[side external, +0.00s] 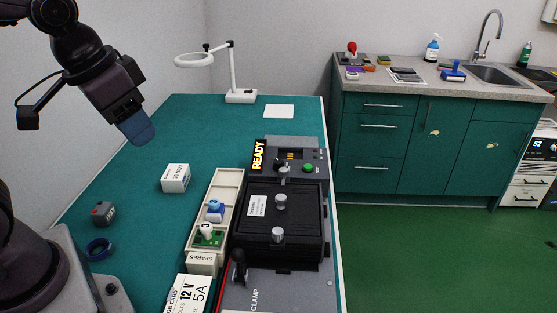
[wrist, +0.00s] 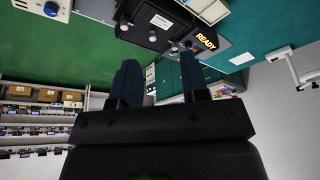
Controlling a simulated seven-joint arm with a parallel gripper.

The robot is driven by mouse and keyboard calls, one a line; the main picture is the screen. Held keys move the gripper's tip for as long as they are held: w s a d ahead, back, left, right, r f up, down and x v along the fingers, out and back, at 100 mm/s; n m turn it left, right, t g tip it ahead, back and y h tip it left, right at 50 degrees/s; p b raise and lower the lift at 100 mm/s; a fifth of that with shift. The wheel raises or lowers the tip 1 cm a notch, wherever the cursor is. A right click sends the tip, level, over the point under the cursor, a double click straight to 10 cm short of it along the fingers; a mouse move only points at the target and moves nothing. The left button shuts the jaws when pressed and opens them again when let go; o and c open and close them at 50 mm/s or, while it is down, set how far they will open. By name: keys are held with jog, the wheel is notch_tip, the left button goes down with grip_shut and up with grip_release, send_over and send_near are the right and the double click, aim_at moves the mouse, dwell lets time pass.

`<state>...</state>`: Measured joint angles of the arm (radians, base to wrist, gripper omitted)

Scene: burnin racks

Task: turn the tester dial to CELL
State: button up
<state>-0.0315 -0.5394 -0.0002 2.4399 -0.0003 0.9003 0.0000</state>
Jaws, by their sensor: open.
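A cream box with a round blue knob (wrist: 51,8) is cut off at the top left of the wrist view. It may be the tester with its dial, but no marking or CELL position can be read. The side external view does not clearly show this box. My gripper (wrist: 157,72) is open and empty, its two dark blue fingers apart. In the side external view my gripper (side external: 138,131) is high over the left of the green table, apart from everything on it.
A black fixture (side external: 270,222) with metal knobs stands near the table's right edge, below a READY sign (side external: 259,156). A spares tray (side external: 226,182), a white box (side external: 175,178) and a lamp (side external: 240,96) also stand there. The back left of the table is clear.

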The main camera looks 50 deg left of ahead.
jog(key=w+a+f+n+g, duration=0.1)
jog(key=w+a+f, duration=0.1)
jog(key=w, duration=0.6)
jog(key=w+a+f+n+g, duration=0.1)
jog(key=w+g, duration=0.1)
jog(key=w, duration=0.5)
jog(key=n, duration=0.4)
send_near(278, 161)
jog(key=shift+g+h, duration=0.3)
jog(key=shift+h, duration=0.1)
jog(key=f, duration=0.6)
jog(key=w+f, duration=0.1)
jog(key=f, duration=0.2)
jog(key=shift+a+f, duration=0.1)
jog(key=shift+f, duration=0.2)
jog(key=c, duration=0.6)
